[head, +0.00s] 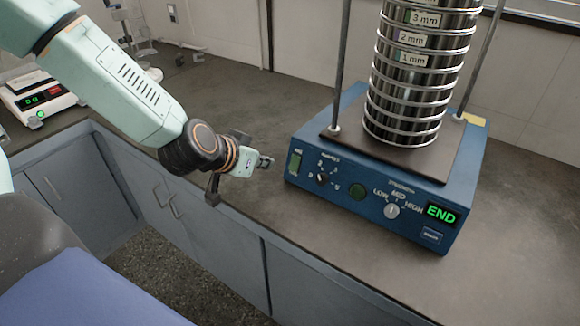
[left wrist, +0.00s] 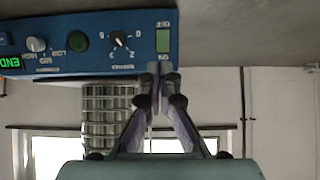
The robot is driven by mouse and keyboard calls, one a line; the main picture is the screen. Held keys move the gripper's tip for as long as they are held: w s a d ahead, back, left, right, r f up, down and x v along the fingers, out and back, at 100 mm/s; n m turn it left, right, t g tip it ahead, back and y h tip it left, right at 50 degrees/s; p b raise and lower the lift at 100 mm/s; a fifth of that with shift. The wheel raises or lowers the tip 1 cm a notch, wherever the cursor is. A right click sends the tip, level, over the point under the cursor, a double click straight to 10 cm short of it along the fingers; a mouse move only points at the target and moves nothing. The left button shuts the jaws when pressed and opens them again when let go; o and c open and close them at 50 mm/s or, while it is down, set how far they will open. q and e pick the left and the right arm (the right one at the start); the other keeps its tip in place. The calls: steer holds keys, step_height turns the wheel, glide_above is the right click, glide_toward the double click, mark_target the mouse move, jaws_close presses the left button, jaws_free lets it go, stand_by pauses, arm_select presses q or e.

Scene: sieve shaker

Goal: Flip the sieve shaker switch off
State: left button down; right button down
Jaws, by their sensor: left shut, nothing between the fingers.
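The blue sieve shaker (head: 370,205) stands on the counter, its display lit green with END (head: 440,213). Its green rocker switch (head: 294,163) is at the left end of the front panel. The switch (left wrist: 163,41) also shows in the upside-down left wrist view, between ON and OFF labels. My left gripper (head: 267,161) is shut and empty, left of the switch with a small gap in the head view. In the left wrist view its fingertips (left wrist: 157,78) overlap the panel near the ON label. My right gripper is out of view.
A stack of metal sieves (head: 412,85) stands on the shaker between two upright rods (head: 342,70). The dark counter (head: 240,105) behind my left gripper is clear. Its front edge runs below the gripper.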

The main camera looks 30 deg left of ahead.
arm_select(q)
steer(key=b+x, duration=0.1)
steer(key=x, duration=0.1)
steer(key=b, duration=0.5)
glide_toward(295, 168)
steer(key=x, duration=0.5)
steer(key=shift+a, duration=0.1)
steer(key=shift+w+f, duration=0.5)
steer(key=shift+w, duration=0.05)
steer(key=shift+w+f, duration=0.15)
steer(key=shift+w, duration=0.15)
steer(key=shift+s, duration=0.15)
